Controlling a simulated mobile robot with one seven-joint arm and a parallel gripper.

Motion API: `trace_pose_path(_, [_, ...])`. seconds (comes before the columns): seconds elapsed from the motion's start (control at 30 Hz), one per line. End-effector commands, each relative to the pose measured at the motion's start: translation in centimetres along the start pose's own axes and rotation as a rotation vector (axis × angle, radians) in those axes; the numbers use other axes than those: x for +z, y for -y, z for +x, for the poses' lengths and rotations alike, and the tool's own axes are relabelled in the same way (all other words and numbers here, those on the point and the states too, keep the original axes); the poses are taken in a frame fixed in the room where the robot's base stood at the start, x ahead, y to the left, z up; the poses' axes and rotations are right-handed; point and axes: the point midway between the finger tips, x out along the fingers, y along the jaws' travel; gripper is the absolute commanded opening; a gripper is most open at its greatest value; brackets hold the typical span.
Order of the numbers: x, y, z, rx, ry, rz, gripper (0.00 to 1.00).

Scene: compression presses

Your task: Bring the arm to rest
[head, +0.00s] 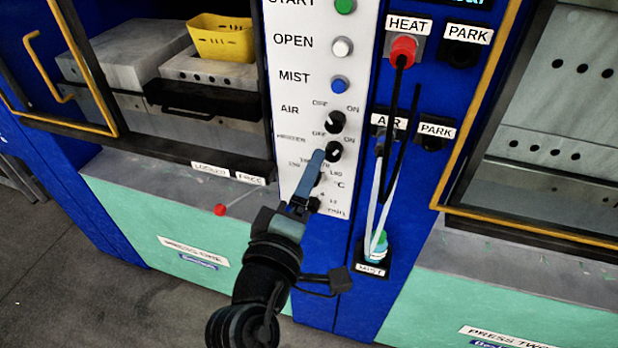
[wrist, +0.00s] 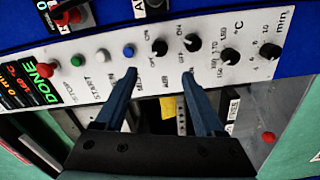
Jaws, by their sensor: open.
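My gripper (head: 317,160) is in front of the white control panel (head: 285,65), in the middle of the head view. Its blue fingers point up at the panel's lower knobs and cover part of the dial markings. In the wrist view my gripper (wrist: 160,74) is open, with a wide gap between the fingertips and nothing held. The fingertips there overlap the panel's lower edge near the black air knob (wrist: 160,47) and heater knob (wrist: 193,42). Whether they touch the panel cannot be told. The display (wrist: 35,70) reads DONE.
The left press holds a yellow basket (head: 222,38) on a grey block. A red HEAT plug (head: 403,50), hanging cables and a mist bottle (head: 377,245) are right of the panel. Yellow-edged doors flank both sides. Floor shows at lower left.

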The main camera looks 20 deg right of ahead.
Motion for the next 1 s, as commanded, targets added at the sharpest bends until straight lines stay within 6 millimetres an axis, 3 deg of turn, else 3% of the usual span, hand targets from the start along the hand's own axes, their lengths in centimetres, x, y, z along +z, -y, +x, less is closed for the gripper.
trace_pose_path(0.27, [-0.1, -0.1, 0.1, 0.001, -0.001, 0.003, 0.71])
trace_pose_path(0.37, [-0.9, -1.7, 0.2, 0.016, -0.028, 0.073, 0.71])
trace_pose_path(0.47, [-3.2, -5.7, 0.3, 0.046, -0.106, 0.259, 0.71])
trace_pose_path(0.63, [-8.4, -16.8, -1.9, 0.100, -0.369, 0.728, 0.71])
trace_pose_path(0.8, [-11.7, -27.5, -7.2, 0.108, -0.691, 1.128, 0.71])
trace_pose_path(0.9, [-12.4, -32.0, -10.6, 0.090, -0.857, 1.286, 0.71])
trace_pose_path(1.0, [-12.6, -34.9, -13.3, 0.071, -0.978, 1.385, 0.71])
